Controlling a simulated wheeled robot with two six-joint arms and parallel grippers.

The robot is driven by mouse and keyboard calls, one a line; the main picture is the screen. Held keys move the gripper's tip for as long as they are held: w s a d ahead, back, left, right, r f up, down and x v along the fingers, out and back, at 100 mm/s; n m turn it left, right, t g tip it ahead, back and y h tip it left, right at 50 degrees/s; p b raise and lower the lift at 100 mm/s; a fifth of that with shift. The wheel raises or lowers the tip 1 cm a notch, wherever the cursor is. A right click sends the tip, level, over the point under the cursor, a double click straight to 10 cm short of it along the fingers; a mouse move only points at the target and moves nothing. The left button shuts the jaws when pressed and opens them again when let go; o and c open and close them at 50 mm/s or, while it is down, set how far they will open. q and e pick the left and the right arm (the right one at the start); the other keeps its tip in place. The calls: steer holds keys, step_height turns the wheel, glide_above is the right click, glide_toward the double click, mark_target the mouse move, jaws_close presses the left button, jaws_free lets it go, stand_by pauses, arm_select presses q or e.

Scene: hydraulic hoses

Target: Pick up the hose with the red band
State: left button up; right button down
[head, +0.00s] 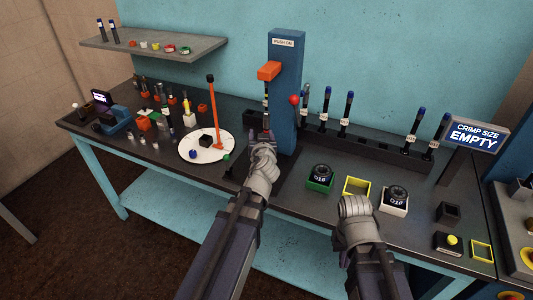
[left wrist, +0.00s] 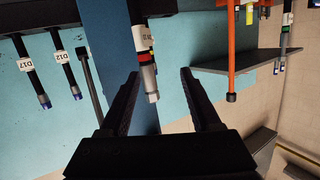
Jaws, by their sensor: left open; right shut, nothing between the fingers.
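The hose with the red band (left wrist: 146,60) shows in the left wrist view, with a white label and a grey metal end. In the head view this hose (head: 266,98) stands upright at the blue PUSH ON column, under its orange block; the band is too small to make out there. My left gripper (head: 264,137) is open just below and in front of it. In the left wrist view the hose's end lies between the two spread fingers (left wrist: 160,95) in the picture; contact does not show.
The blue column (head: 287,90) with a red knob stands close beside the left gripper. A white disc (head: 222,151) with an orange post is to its left. Several hoses stand in a black rack (head: 372,150) at right. Green, yellow and white trays (head: 357,186) lie in front.

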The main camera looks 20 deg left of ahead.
arm_select(q)
steer(key=shift+w+a+f+m+t+h+b, duration=0.2)
steer(key=shift+w+m+t+h+b, duration=0.15)
steer(key=shift+m+t+h+b, duration=0.65)
steer(key=shift+w+a+f+m+t+h+b, duration=0.25)
steer(key=shift+m+h+b, duration=0.35)
steer(key=shift+h, duration=0.85)
steer(key=shift+w+a+f+m+t+h+b, duration=0.15)
steer(key=shift+w+m+t+h+b, duration=0.25)
steer(key=shift+m+t+h+b, duration=0.65)
steer(key=w, duration=0.7)
steer(key=shift+w+d+n+g, duration=0.3)
steer(key=shift+w+d+n, duration=0.05)
steer(key=shift+w+d, duration=0.1)
arm_select(e)
step_height(320, 180, down, 6)
steer(key=shift+f, duration=0.15)
arm_select(q)
jaws_close()
